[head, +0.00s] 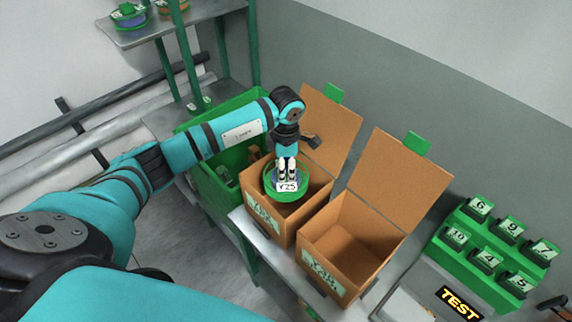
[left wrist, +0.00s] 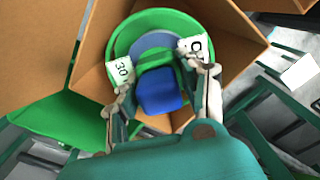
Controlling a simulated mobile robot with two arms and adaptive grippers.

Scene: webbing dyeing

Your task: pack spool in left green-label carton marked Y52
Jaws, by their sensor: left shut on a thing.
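My left gripper (head: 287,174) points down and is shut on the spool. The left wrist view shows the spool's green flange (left wrist: 124,42) and blue middle (left wrist: 158,92) between the fingers of my left gripper (left wrist: 165,88), with the carton walls around it. The left carton has a pale green label (head: 263,214), whose writing is too blurred to read surely. I cannot tell whether the spool touches the carton. My right gripper is not seen.
A second open carton (head: 352,248), empty, stands close to the right. A green bin (head: 207,192) is at the left. Numbered green blocks stand on a green rack (head: 476,262) at the right, near a TEST sign (head: 459,303). A shelf (head: 165,33) holds other spools.

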